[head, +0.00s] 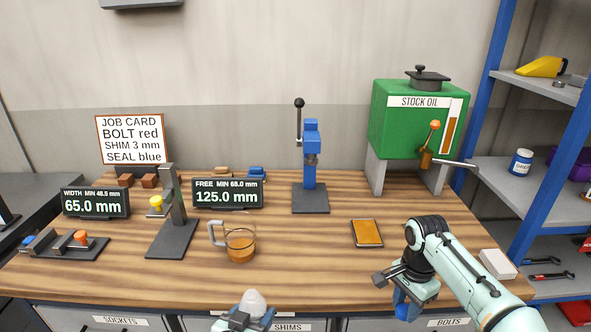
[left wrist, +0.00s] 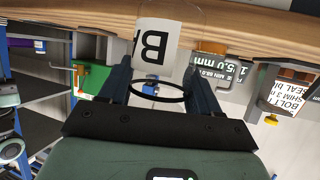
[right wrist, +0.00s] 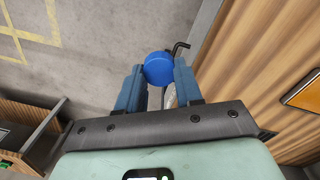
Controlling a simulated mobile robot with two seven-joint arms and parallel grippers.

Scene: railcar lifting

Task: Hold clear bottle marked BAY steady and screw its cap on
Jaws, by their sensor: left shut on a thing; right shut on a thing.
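The clear bottle (left wrist: 157,78) stands between the fingers of my left gripper (left wrist: 158,70) in the left wrist view. My left gripper is shut on the bottle. My right gripper (right wrist: 158,75) is shut on a round blue cap (right wrist: 158,66) in the right wrist view. In the head view, my right gripper (head: 405,303) is at the front right table edge, apart from the bottle.
The wooden table (head: 310,280) holds a glass mug (head: 240,245) of amber liquid, an orange-topped tray (head: 367,233), a blue press (head: 310,165) and a green stock oil tank (head: 415,125). A white block (head: 497,264) lies at the right. The front middle is clear.

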